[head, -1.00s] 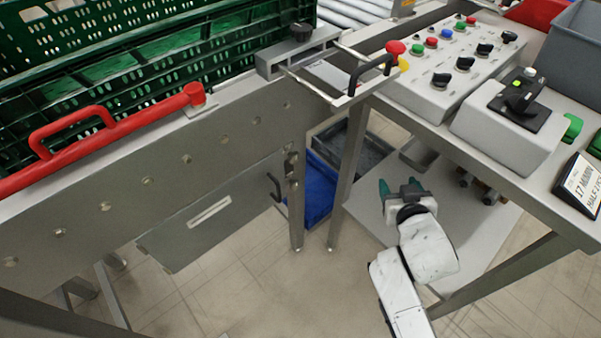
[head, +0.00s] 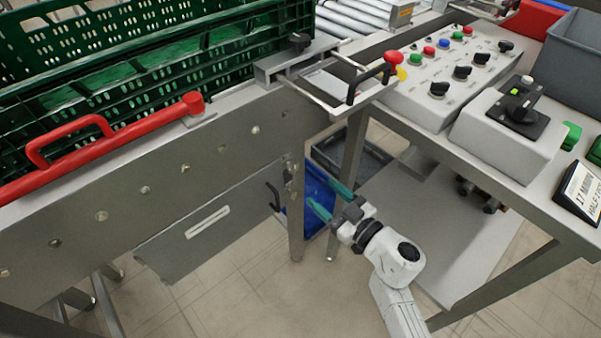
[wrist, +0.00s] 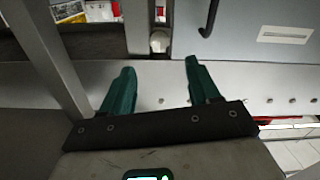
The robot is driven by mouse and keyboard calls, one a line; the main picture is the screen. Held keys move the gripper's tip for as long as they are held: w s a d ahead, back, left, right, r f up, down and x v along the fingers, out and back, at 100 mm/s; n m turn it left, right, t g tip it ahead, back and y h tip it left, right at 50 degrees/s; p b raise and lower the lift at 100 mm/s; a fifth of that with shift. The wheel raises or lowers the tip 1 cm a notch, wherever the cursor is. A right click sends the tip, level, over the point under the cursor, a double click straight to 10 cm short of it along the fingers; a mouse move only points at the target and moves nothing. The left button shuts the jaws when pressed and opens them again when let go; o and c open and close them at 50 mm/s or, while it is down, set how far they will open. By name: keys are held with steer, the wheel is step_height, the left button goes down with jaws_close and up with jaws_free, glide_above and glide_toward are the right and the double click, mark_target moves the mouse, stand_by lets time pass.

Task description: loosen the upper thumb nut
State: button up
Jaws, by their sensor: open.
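On the grey post below the conveyor's side panel, small metal fittings (head: 289,168) sit one above the other, too small to make out clearly in the head view. In the wrist view, which is turned about upside down, a pale round knob (wrist: 159,41) sits on the post near the panel edge; it looks like the upper thumb nut. My gripper (head: 330,199) is open and empty, to the right of the post and apart from it. In the wrist view its two green fingers (wrist: 160,78) are spread, with the knob beyond the gap between their tips.
A blue bin (head: 318,190) stands behind the post. The control table (head: 440,140) is at right, its leg (head: 352,165) close to my gripper. A red handle bar (head: 110,145) runs along the conveyor.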

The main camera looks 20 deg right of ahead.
mark_target(295, 168)
steer(key=b+x, duration=0.2)
steer(key=x, duration=0.7)
steer(key=shift+w, duration=0.2)
steer(key=shift+c, duration=0.4)
steer(key=c, duration=1)
steer(key=shift+o, duration=0.2)
